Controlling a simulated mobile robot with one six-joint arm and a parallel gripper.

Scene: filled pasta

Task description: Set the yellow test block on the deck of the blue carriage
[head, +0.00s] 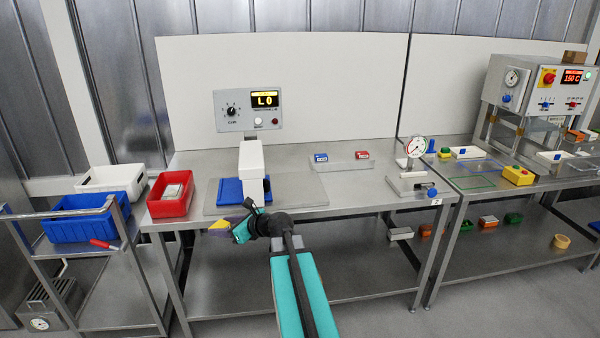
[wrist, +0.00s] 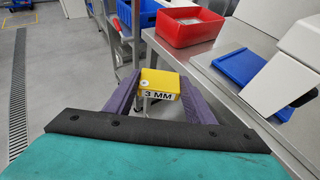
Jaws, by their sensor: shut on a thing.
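The yellow test block (wrist: 159,79) is marked "3 MM" on its white lower face. My gripper (wrist: 160,90) is shut on it, with a purple finger on each side. In the head view, the yellow block (head: 219,225) shows at the tip of my gripper (head: 223,227), in front of the bench's front edge. The blue carriage (head: 229,192) is a flat blue deck on the bench, partly under the white machine head (head: 251,165). In the wrist view, the blue carriage (wrist: 244,67) lies to the right of the held block, with no block seen on it.
A red bin (head: 171,194) with pale pieces stands on the bench left of the carriage. A trolley at far left holds blue (head: 88,217) and white (head: 111,179) bins. The machine's control box (head: 249,110) reads "LO". A dial gauge (head: 415,147) stands at right.

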